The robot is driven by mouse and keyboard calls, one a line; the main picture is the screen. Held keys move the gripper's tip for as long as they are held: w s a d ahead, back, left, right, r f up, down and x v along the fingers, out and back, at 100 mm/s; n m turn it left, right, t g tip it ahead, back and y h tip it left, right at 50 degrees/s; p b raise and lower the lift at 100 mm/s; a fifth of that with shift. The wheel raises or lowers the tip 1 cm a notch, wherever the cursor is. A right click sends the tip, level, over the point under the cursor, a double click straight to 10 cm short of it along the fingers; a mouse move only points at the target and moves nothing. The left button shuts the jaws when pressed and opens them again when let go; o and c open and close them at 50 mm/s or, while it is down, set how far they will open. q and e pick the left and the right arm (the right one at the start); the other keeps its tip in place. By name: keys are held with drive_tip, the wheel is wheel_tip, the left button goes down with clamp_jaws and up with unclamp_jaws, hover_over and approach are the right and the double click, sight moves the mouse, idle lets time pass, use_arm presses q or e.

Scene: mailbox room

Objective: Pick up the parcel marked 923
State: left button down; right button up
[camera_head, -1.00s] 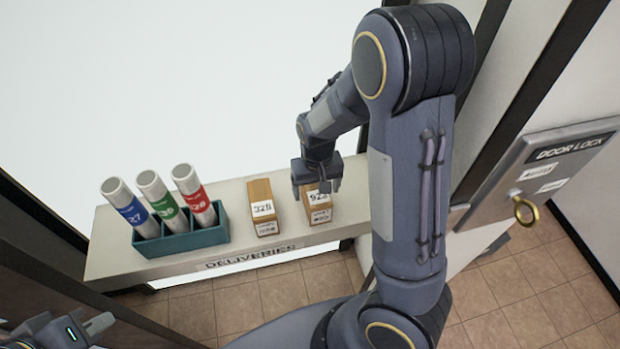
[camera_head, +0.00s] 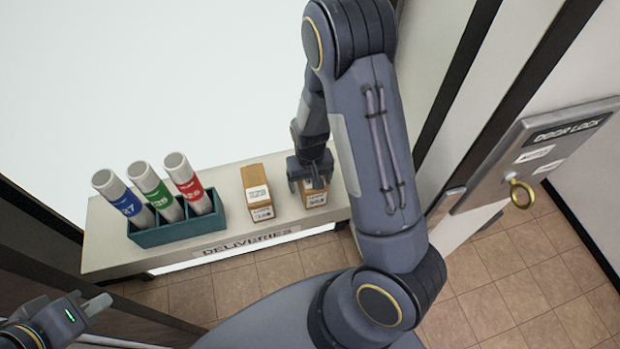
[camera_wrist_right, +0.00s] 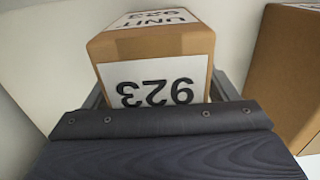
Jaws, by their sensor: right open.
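The parcel marked 923 (camera_head: 314,199) is a brown box with white labels, standing on the deliveries shelf (camera_head: 110,252). In the head view my right gripper (camera_head: 311,181) is over it and hides most of its upper part. In the right wrist view the 923 label on the parcel (camera_wrist_right: 155,85) is upside down and fills the middle. The open fingers of my right gripper (camera_wrist_right: 162,100) show on either side of the parcel; contact cannot be told. My left gripper (camera_head: 90,301) is at the lower left, away from the shelf, with nothing seen in it.
Another brown parcel (camera_head: 257,192) stands close left of the 923 parcel. A teal holder (camera_head: 175,234) with blue, green and red labelled tubes is farther left. A door lock panel (camera_head: 535,150) with a key (camera_head: 521,194) is at the right.

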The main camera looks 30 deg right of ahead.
drive_tip(key=c, duration=1.4)
drive_tip(key=shift+c, duration=0.4)
drive_tip(key=shift+r, duration=0.15)
